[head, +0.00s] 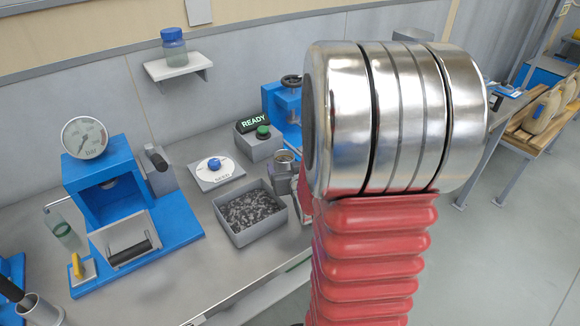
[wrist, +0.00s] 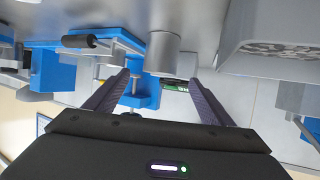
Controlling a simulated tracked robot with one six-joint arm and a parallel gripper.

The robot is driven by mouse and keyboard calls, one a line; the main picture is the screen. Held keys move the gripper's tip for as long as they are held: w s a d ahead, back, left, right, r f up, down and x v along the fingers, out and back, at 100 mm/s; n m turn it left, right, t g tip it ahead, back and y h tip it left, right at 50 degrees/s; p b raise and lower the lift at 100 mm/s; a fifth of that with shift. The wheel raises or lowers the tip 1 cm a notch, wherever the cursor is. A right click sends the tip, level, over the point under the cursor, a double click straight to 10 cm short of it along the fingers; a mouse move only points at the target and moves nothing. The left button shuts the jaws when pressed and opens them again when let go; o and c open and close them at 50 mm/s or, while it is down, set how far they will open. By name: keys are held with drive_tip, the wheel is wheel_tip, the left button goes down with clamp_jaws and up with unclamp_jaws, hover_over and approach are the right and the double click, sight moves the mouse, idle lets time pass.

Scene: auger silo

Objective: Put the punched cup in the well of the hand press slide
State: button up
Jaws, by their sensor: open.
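A small grey cup (head: 284,158) with a brownish top stands behind the chip box in the head view, partly hidden by my arm. A plain grey cylinder (wrist: 163,54), probably this cup, shows in the wrist view beyond my fingertips; no holes can be made out. My gripper (wrist: 160,82) is open with nothing between its fingers. A blue press (head: 100,190) with a round gauge stands at the left. A slide part with a black bar (head: 130,252) is at its front; its well is not clear.
Behind are a scale (head: 216,172), a READY box (head: 262,148) and another blue machine (head: 286,100). Blue machinery (wrist: 140,92) is close to my fingers.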

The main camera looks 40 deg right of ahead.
drive_tip(key=s+a+r+n+g+y, duration=0.15)
drive_tip(key=a+r, duration=0.25)
drive_tip(key=a, duration=0.5)
drive_tip(key=s+a+r+n+g+y, duration=0.1)
drive_tip(key=s+a+r+y, duration=0.15)
drive_tip(key=a, duration=0.55)
drive_tip(key=s+a+r+n+g+y, duration=0.2)
drive_tip(key=s+a+r+n+g, duration=0.1)
drive_tip(key=s+a, duration=1)
drive_tip(key=shift+s+r+g, duration=0.25)
drive_tip(key=shift+r+g, duration=0.1)
drive_tip(key=shift+r, duration=0.35)
drive_tip(key=shift+o, duration=0.4)
